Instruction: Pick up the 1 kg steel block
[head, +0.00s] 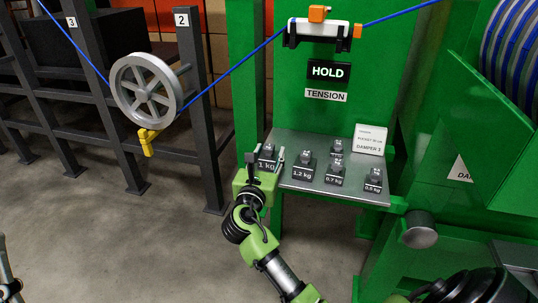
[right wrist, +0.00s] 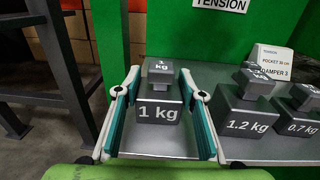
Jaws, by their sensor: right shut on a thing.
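The 1 kg steel block (head: 267,166) is grey with a smaller labelled top and sits at the left end of a metal shelf (head: 312,185). My right gripper (head: 265,158) is around it from the front. In the right wrist view the block (right wrist: 158,108) is between the two teal-lined fingers of my right gripper (right wrist: 160,80), which is shut on it. The block is upright and seems still on the shelf; its underside is hidden. A small part of my left gripper (head: 8,283) shows at the lower left edge, too little to tell its state.
The 1.2 kg block (head: 303,168) stands close to the right, then the 0.7 kg block (head: 335,175) and 0.5 kg block (head: 373,182). A white sign (head: 370,139) stands behind. A blue cable (head: 240,62) runs over a grey pulley (head: 146,88) above left.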

